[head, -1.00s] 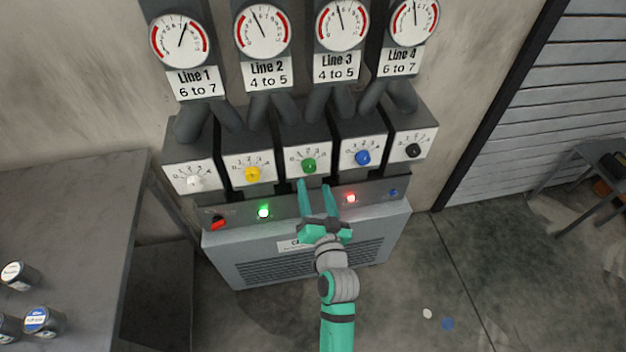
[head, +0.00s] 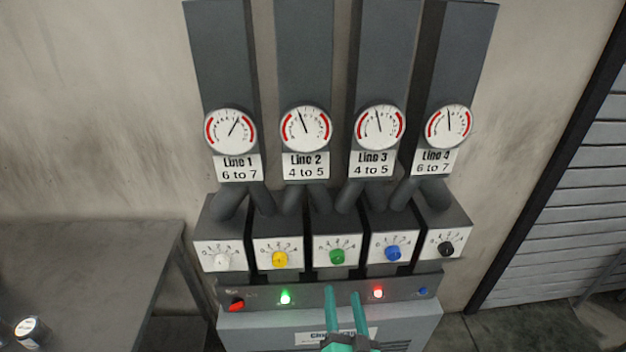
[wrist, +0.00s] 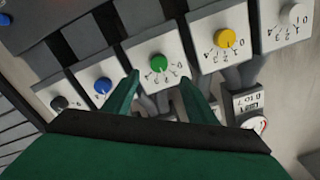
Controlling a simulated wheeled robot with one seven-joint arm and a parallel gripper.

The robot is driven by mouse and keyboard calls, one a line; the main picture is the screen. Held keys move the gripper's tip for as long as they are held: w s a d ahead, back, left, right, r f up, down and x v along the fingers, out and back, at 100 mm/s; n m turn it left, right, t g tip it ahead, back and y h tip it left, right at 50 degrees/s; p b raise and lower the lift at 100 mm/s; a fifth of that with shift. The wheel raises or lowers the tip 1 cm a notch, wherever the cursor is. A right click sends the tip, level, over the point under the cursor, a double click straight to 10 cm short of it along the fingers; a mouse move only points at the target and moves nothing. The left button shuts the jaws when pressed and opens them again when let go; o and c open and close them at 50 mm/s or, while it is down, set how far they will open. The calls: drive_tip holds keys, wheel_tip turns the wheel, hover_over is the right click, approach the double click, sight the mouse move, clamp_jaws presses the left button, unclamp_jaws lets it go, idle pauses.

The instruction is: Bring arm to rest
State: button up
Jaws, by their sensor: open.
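My teal gripper (head: 344,296) is open and empty in front of the machine's lower panel, with its two fingers pointing up below the green knob (head: 337,257). In the wrist view my gripper (wrist: 159,85) has its fingers apart, one on each side below the green knob (wrist: 158,63). I see no contact with the knob. The arm behind the gripper is cut off at the bottom of the head view.
White (head: 221,260), yellow (head: 280,259), blue (head: 393,253) and black (head: 446,249) knobs flank the green one. Lit green (head: 285,297) and red (head: 378,293) lamps sit on the panel. A grey table (head: 80,285) stands left, with a can (head: 30,330).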

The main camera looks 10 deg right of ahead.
drive_tip(key=s+a+f+n+g, duration=0.1)
drive_tip(key=s+a+f, duration=0.2)
drive_tip(key=s, duration=0.5)
drive_tip(key=s+a+f+n, duration=0.2)
drive_tip(key=s+f, duration=0.1)
drive_tip(key=s, duration=0.5)
drive_tip(key=s+a+f+n+g, duration=0.1)
drive_tip(key=s+a+f, duration=0.15)
drive_tip(key=s, duration=0.55)
drive_tip(key=s+a+r+n, duration=0.2)
drive_tip(key=s+a, duration=0.3)
drive_tip(key=s, duration=0.4)
drive_tip(key=shift+r+g+y, duration=0.3)
drive_tip(key=c, duration=0.5)
drive_tip(key=shift+c, duration=0.2)
